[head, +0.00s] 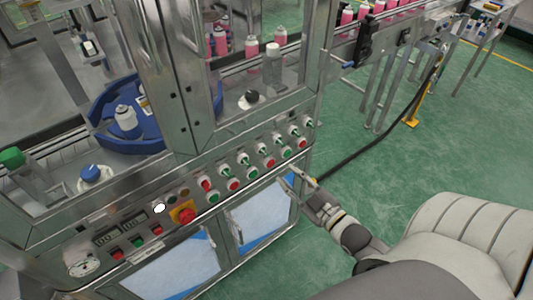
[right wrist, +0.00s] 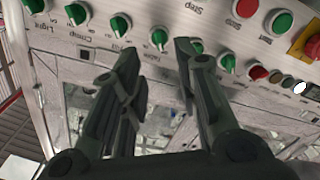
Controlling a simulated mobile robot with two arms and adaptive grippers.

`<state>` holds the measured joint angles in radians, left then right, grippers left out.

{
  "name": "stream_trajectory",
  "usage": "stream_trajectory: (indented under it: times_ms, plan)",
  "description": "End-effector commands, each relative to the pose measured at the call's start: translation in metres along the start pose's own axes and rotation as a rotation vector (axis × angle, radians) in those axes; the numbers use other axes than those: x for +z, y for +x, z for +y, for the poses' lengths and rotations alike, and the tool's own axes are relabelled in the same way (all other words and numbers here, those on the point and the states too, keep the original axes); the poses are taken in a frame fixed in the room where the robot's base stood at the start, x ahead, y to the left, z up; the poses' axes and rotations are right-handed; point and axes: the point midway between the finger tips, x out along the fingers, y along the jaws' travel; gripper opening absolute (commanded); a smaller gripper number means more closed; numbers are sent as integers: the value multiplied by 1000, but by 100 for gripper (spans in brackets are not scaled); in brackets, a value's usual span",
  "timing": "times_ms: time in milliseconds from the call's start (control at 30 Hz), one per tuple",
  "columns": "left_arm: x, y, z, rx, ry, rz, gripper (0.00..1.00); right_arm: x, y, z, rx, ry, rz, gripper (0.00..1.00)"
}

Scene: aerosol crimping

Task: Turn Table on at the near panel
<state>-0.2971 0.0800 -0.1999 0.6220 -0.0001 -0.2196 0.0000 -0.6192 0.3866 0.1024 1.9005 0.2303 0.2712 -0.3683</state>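The near panel (head: 240,172) carries rows of green switches, red and green buttons. My right gripper (head: 290,181) is at the panel's lower right edge, in front of the cabinet doors. In the right wrist view the panel appears upside down and my right gripper (right wrist: 157,45) is open and empty. A green switch (right wrist: 158,38) shows between its fingertips, with another green switch (right wrist: 195,46) by the right-hand finger. Whether the fingers touch the switches cannot be told. My left gripper is not in view.
A red emergency stop on yellow (head: 183,212) and digital displays (head: 120,231) sit on the panel's left part. Behind the panel are a blue rotary table (head: 97,111), pink cans (head: 252,46) and machine posts. Green floor (head: 380,165) is free at right, with a black cable (head: 370,145).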

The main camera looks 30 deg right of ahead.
Motion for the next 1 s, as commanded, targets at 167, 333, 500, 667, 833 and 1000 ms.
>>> stream_trajectory:
  times_ms: [167,333,500,667,833,1000]
  plan:
    - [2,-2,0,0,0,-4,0,-5,10,3,4,-3,12,29]
    - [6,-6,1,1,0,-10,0,-6,33,3,4,-4,12,29]
    - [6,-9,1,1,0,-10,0,-6,60,3,3,-4,11,29]
    - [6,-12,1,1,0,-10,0,-6,83,3,3,-3,11,29]
    - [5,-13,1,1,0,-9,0,-5,100,2,3,-3,8,29]
    - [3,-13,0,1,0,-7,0,-4,107,2,1,-3,8,29]
